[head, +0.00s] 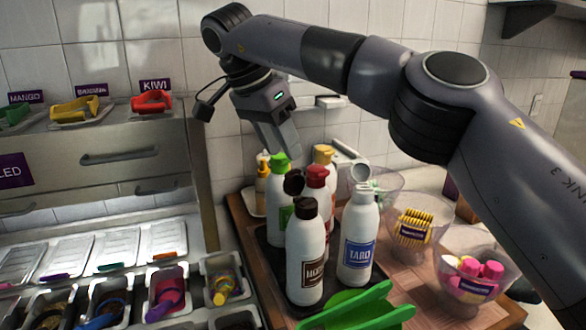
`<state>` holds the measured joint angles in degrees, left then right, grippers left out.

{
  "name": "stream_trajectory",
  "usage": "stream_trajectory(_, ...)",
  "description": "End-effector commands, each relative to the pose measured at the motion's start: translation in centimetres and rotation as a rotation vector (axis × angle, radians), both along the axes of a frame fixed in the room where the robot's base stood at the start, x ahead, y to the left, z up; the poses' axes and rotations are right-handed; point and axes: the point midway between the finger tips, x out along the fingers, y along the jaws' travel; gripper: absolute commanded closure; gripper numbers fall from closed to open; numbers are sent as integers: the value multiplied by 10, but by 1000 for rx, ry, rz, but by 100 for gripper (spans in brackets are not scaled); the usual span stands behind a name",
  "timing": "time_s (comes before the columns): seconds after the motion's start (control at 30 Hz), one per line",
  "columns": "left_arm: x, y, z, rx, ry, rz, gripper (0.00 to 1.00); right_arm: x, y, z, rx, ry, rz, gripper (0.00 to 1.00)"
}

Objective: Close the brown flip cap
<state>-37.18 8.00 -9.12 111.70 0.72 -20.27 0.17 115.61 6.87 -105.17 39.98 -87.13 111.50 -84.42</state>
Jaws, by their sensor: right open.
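A white bottle with a brown label (306,262) stands upright at the front of the bottle group. Its brown flip cap (304,208) has a dark round lid (293,183) standing up above and behind the base, so the cap looks open. My right gripper (282,146) points down behind and above this bottle, close above the green-capped bottle in the picture. It is open with nothing seen between its fingers, and it looks apart from the brown cap. My left gripper is out of view.
Beside it stands the taro bottle (358,240) with a raised white lid. Red (317,176), green (279,163) and orange (323,154) caps crowd behind. Green tongs (350,312) lie in front. Clear bowls (470,275) stand right; topping bins (165,290) are left.

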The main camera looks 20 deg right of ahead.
Motion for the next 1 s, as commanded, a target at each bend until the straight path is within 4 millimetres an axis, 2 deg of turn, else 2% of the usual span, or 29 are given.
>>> stream_trajectory(0.4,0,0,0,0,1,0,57,2,-21,-50,3,2,-1,57)
stream_trajectory(0.77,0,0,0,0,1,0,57,2,-24,-57,4,1,-2,57)
stream_trajectory(0.8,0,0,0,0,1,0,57,2,-24,-57,5,1,-1,63)
stream_trajectory(0.87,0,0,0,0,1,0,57,2,-24,-57,5,0,-1,83)
stream_trajectory(0.9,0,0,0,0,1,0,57,2,-24,-57,5,0,-1,96)
stream_trajectory(0.93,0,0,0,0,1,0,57,2,-24,-57,5,0,-1,100)
stream_trajectory(1.0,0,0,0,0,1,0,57,2,-24,-57,5,0,-1,100)
